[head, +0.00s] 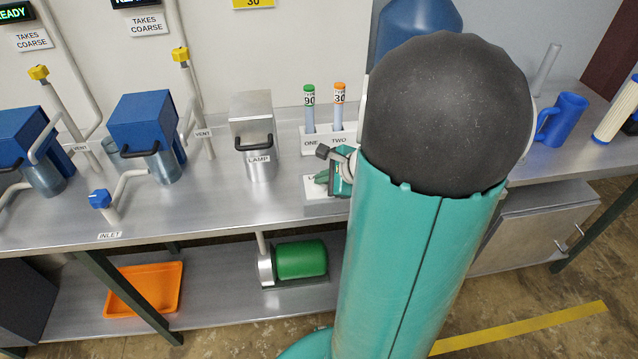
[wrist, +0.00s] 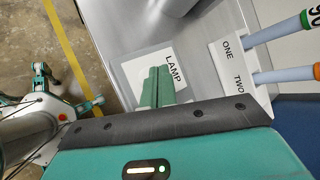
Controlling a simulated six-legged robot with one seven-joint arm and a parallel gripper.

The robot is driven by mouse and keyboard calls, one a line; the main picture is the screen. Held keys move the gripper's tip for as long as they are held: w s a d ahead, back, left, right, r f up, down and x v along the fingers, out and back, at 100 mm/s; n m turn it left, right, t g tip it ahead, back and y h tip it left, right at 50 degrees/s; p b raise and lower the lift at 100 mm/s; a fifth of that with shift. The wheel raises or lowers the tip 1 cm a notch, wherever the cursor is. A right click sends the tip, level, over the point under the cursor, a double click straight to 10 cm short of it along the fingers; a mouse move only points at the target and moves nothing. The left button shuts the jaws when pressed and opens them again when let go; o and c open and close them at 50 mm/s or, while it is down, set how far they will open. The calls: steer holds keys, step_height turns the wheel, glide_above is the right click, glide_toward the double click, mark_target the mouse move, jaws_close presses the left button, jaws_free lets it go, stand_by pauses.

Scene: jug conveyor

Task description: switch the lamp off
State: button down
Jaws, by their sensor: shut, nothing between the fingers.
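A silver metal housing with a black handle and a LAMP label (head: 258,160) stands on the bench, left of my arm. Whether it is lit cannot be told. A small white plate marked LAMP (wrist: 174,68) lies on the bench top in the wrist view; in the head view its partly hidden label (head: 311,178) shows beside my gripper. My gripper (wrist: 158,72) is shut and empty, its green fingers covering part of this plate. Any switch on it is hidden, and contact cannot be told. In the head view my gripper (head: 321,177) is partly hidden by my arm.
A white rack marked ONE and TWO (head: 314,142) holds a green-capped tube (head: 309,108) and an orange-capped tube (head: 339,106), close behind my gripper. Blue machines (head: 150,122) stand left. A blue jug (head: 565,120) stands right. Bare bench (head: 215,205) lies left of the plate.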

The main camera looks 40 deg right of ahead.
mark_target(323, 187)
steer(key=shift+r, duration=3)
steer(key=c, duration=2.2)
jaws_free()
